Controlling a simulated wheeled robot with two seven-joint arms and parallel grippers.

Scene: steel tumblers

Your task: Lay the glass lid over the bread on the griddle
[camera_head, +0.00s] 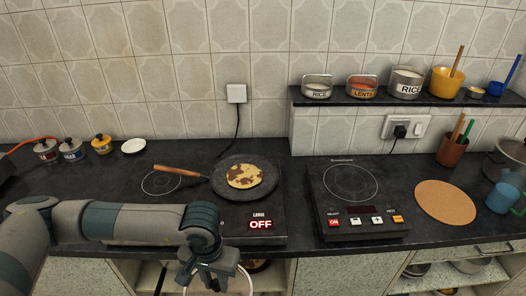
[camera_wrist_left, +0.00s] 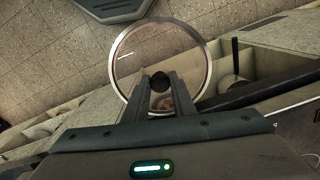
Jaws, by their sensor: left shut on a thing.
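The bread (camera_head: 244,176) is a round, brown-patched flatbread lying on the dark round griddle (camera_head: 271,184). The griddle has a wooden handle pointing left and sits on the left cooktop, whose display reads OFF. My left gripper (camera_head: 210,280) is low at the front edge of the counter, in front of the griddle and apart from it. In the left wrist view the gripper (camera_wrist_left: 161,88) is shut on the dark knob of the glass lid (camera_wrist_left: 207,68), a clear disc with a steel rim. In the head view only part of the lid's rim (camera_head: 250,280) shows. My right gripper is not in view.
A second cooktop (camera_head: 350,222) stands right of the griddle, with a cork mat (camera_head: 446,202) beside it. Small lidded jars (camera_head: 72,150) and a white dish (camera_head: 134,146) stand at the back left. Open cabinet shelves (camera_head: 165,272) lie below the counter edge.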

